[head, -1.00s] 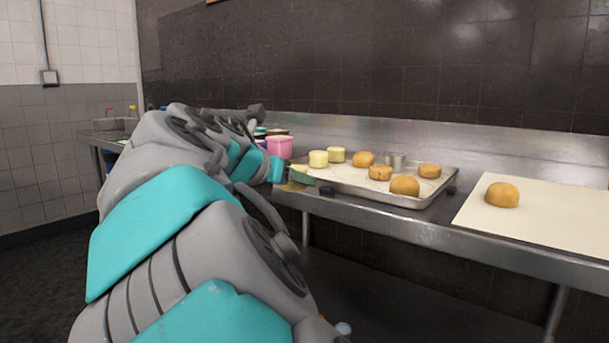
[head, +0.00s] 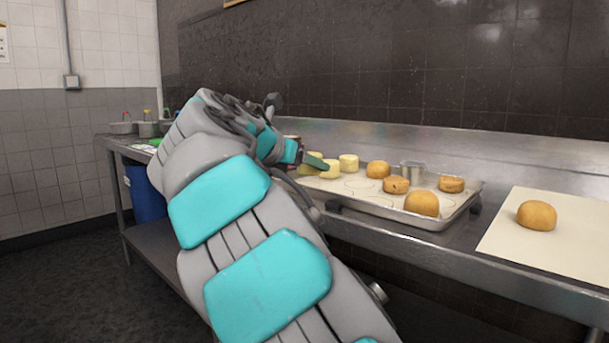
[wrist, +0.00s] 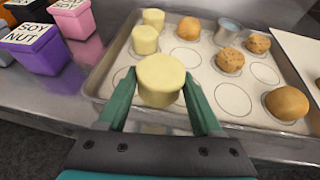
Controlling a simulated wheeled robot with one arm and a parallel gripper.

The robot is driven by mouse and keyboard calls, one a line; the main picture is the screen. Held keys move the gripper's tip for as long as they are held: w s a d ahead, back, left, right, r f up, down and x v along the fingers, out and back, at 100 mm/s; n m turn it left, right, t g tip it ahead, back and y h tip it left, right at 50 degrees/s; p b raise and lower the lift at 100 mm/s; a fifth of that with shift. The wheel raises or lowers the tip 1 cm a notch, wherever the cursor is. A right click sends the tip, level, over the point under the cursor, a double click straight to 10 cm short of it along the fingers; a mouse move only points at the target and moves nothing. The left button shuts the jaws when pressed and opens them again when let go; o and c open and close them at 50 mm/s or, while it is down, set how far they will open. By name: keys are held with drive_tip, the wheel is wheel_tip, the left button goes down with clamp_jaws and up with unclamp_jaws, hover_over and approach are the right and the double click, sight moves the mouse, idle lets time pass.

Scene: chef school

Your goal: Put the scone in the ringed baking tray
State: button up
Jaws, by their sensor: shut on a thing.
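My gripper (wrist: 160,98) is shut on a pale yellow, round scone (wrist: 160,78), held upright between the green fingers. In the wrist view it appears over the near left part of the metal baking tray (wrist: 107,75). The tray's white liner has printed rings; several are empty, including one (wrist: 234,99) right of the held scone. Two similar pale scones (wrist: 145,40) (wrist: 153,18) stand at the tray's left side. In the head view the held scone (head: 306,170) is partly hidden by my gripper (head: 315,163).
Golden buns (wrist: 287,102) (wrist: 189,28), speckled buns (wrist: 229,61) and a metal cup (wrist: 228,30) are on the tray. A white sheet (head: 565,250) with another bun (head: 537,215) lies to the right. Purple (wrist: 45,50) and pink boxes (wrist: 73,18) stand left of the tray.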

drive_tip(key=shift+w+a+f+p, duration=0.1)
drive_tip(key=shift+w+a+p, duration=0.1)
drive_tip(key=shift+w, duration=0.9)
drive_tip(key=shift+w+a+f+p, duration=0.1)
drive_tip(key=shift+w+a+p, duration=0.1)
drive_tip(key=shift+w, duration=0.95)
drive_tip(key=shift+w+a+f+p, duration=0.1)
drive_tip(key=shift+w+a, duration=0.1)
drive_tip(key=shift+w, duration=0.9)
drive_tip(key=shift+f+b, duration=1.05)
drive_tip(key=shift+f, duration=0.8)
drive_tip(key=shift+r, duration=0.1)
drive_tip(key=o, duration=1.4)
drive_tip(key=shift+c, duration=0.2)
drive_tip(key=shift+s+a+r, duration=0.15)
drive_tip(key=shift+s+a, duration=0.05)
drive_tip(key=p+v, duration=0.2)
drive_tip(key=v, duration=0.9)
drive_tip(key=shift+s, duration=0.2)
